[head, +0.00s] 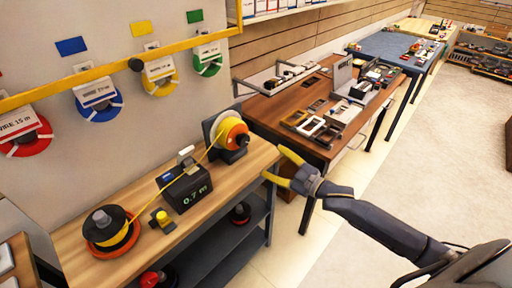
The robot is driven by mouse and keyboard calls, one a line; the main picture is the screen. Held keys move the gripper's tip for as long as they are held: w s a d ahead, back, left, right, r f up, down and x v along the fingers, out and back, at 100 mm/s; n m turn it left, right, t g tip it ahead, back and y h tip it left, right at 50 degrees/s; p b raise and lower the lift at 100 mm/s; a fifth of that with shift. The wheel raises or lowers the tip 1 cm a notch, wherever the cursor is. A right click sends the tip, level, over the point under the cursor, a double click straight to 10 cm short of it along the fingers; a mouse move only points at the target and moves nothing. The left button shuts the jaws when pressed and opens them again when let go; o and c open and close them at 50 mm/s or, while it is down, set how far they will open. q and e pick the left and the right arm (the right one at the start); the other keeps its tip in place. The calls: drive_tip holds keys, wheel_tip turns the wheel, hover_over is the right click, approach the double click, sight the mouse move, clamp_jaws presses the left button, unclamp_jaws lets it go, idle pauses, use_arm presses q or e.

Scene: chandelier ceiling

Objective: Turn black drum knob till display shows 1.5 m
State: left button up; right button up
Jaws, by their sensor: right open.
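The display (196,196) on the dark measuring box in the middle of the wooden bench reads 0.7 m. An orange-rimmed drum (130,240) wound with yellow wire lies at the bench's left. Its black drum knob (101,218) stands upright on top. The yellow wire (208,152) runs from this drum past the measuring box up to an orange and white spool (233,133) at the bench's right end. My right gripper (279,167), with yellow fingers, is open and empty off the bench's right end, well away from the knob. My left gripper is out of view.
A small yellow-topped part (163,220) sits between drum and box. Wire coils hang on the wall board (150,110) behind a yellow rail (100,72). A brown table (262,110) with tools stands beyond. The pale floor (450,140) on the right is open.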

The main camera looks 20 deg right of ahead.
sight(246, 140)
drive_tip(key=s+d+r+n, duration=0.1)
drive_tip(key=s+n, duration=0.1)
drive_tip(key=n, duration=1.1)
drive_tip(key=s+r+n, duration=0.1)
drive_tip(key=r+n, duration=0.1)
drive_tip(key=n, duration=1.1)
drive_tip(key=x, duration=1.6)
drive_tip(key=shift+w+a, duration=0.1)
drive_tip(key=shift+w, duration=0.3)
drive_tip(key=c, duration=1.2)
